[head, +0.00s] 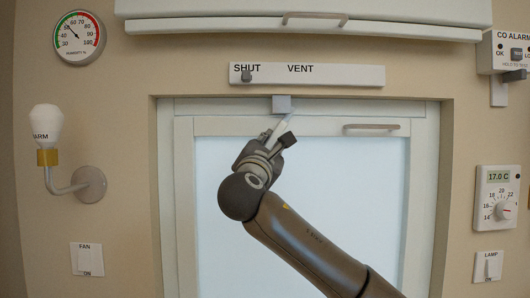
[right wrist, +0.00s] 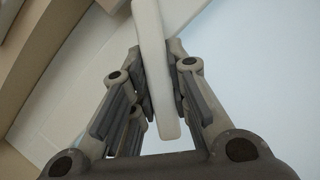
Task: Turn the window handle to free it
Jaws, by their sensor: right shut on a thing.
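The window handle is a pale lever (head: 285,122) that hangs tilted from a grey block (head: 281,103) at the top of the window frame. Its lower end leans to the left in the head view. My right gripper (head: 275,138) is shut on the lever, with its fingers hiding the lower part. In the right wrist view the pale lever (right wrist: 150,38) runs between the two dark finger pads, which touch it on both sides. The window sash (head: 341,200) appears closed in its frame. My left gripper is not in view.
Above is a vent strip (head: 345,75) with its slider (head: 246,76) at SHUT, below a white cabinet (head: 400,18). A bar handle (head: 371,127) sits on the sash. A wall lamp (head: 46,130) is at left, a thermostat (head: 497,198) at right.

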